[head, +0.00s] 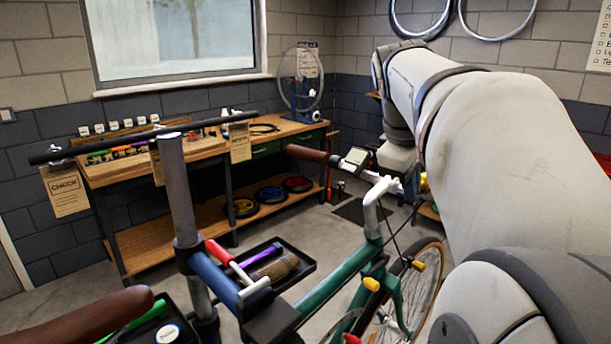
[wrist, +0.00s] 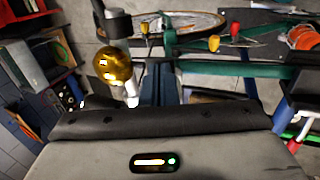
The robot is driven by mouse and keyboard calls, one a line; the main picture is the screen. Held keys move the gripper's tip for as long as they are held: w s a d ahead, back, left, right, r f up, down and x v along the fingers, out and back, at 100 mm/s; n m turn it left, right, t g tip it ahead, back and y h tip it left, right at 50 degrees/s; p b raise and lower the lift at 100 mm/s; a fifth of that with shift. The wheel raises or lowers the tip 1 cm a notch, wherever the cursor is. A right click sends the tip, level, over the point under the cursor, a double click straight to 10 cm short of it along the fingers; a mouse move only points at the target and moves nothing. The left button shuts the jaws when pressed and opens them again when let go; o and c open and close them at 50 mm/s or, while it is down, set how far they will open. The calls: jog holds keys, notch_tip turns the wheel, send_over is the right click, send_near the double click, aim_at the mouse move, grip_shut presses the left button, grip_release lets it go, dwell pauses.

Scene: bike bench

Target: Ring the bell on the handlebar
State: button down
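The gold bell (wrist: 115,68) shows close up in the wrist view, left of centre, beside my gripper's dark fingers. A small yellow part of the bell (head: 424,183) shows in the head view at the edge of my arm, which hides most of it. The handlebar (head: 352,170) runs from a brown grip past a small display to the silver stem. My gripper (wrist: 161,66) looks shut and empty, its two fingers side by side. Whether a finger touches the bell cannot be told.
The green bike frame (head: 345,270) is held by a repair stand (head: 180,200). A dark tool tray (head: 290,268) sits beside the stand. A wooden workbench (head: 150,165) stands along the back wall. My arm covers the right side of the head view.

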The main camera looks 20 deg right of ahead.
jog(key=shift+r, duration=0.15)
jog(key=shift+r, duration=0.1)
jog(key=shift+r+p, duration=0.3)
jog(key=shift+p, duration=0.1)
notch_tip(320, 180, up, 13)
jog(key=a+p, duration=0.1)
jog(key=p, duration=0.2)
jog(key=shift+s+p, duration=0.3)
jog(key=s+a+f+m+y, duration=0.1)
jog(key=s+a+f, duration=0.1)
jog(key=a+f, duration=0.4)
jog(key=s+a+f+m+y, duration=0.1)
jog(key=a+f, duration=0.5)
jog(key=f, duration=0.9)
jog(key=s+a+f+m+t+y, duration=0.1)
jog(key=s+a+f, duration=0.4)
jog(key=f, duration=0.5)
jog(key=shift+a+f+m+y, duration=0.4)
jog(key=shift+a+m+y, duration=0.1)
jog(key=shift+a+m, duration=0.55)
